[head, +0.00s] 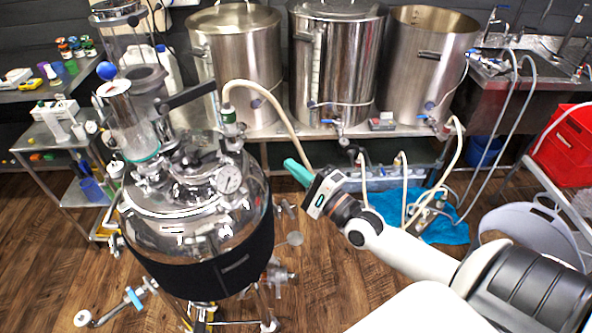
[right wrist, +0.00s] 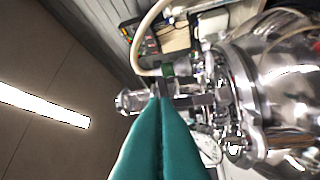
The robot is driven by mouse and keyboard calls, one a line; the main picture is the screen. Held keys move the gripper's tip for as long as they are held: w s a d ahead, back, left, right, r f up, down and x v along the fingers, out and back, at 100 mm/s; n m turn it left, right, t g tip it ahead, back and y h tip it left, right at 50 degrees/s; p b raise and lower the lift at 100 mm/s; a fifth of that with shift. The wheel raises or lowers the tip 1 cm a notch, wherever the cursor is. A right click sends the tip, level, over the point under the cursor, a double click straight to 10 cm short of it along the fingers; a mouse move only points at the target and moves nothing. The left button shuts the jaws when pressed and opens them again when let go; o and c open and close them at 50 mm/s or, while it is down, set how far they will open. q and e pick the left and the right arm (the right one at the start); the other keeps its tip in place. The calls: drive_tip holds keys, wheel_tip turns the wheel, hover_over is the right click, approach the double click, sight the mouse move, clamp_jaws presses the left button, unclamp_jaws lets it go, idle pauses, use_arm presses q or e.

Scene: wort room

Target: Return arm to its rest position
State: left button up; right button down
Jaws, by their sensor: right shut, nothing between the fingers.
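My right arm reaches in from the lower right in the head view. Its gripper (head: 297,170) has teal fingers, shut and empty, pointing up and left toward the steel fermenter (head: 190,215). The fingers are apart from the vessel, just right of its lid in the picture. In the right wrist view the teal fingers (right wrist: 160,110) are pressed together, with the fermenter's shiny lid and fittings (right wrist: 240,100) beyond them on the right. My left gripper is not in view.
Three large steel kettles (head: 240,70) stand on a bench behind. A pale hose (head: 285,115) arches from the fermenter past my right gripper. A sink (head: 530,65), a red crate (head: 570,145) and a white tub (head: 520,222) are at the right. A cart (head: 60,190) is at the left.

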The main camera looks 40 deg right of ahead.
idle(0.5)
drive_tip(key=s+d+f+n+g+h, duration=0.1)
drive_tip(key=s+f+n+g, duration=0.2)
drive_tip(key=f, duration=0.9)
drive_tip(key=s+d+f+n+g+h, duration=0.1)
drive_tip(key=s+f+n+g+h, duration=0.15)
drive_tip(key=f, duration=0.95)
drive_tip(key=s+d+f+n+g+h, duration=0.1)
drive_tip(key=s+f+n+g, duration=0.2)
drive_tip(key=f, duration=1)
drive_tip(key=s+a+f+n+g, duration=0.3)
drive_tip(key=s+f, duration=0.4)
drive_tip(key=s, duration=0.3)
drive_tip(key=s+a+f+n+g, duration=0.3)
drive_tip(key=s+f, duration=0.4)
drive_tip(key=s, duration=0.4)
drive_tip(key=s+a+f+n+g, duration=0.4)
drive_tip(key=s+f+n, duration=0.2)
drive_tip(key=s, duration=0.4)
drive_tip(key=shift+s+f, duration=0.35)
drive_tip(key=shift+f, duration=0.15)
drive_tip(key=shift+g, duration=0.25)
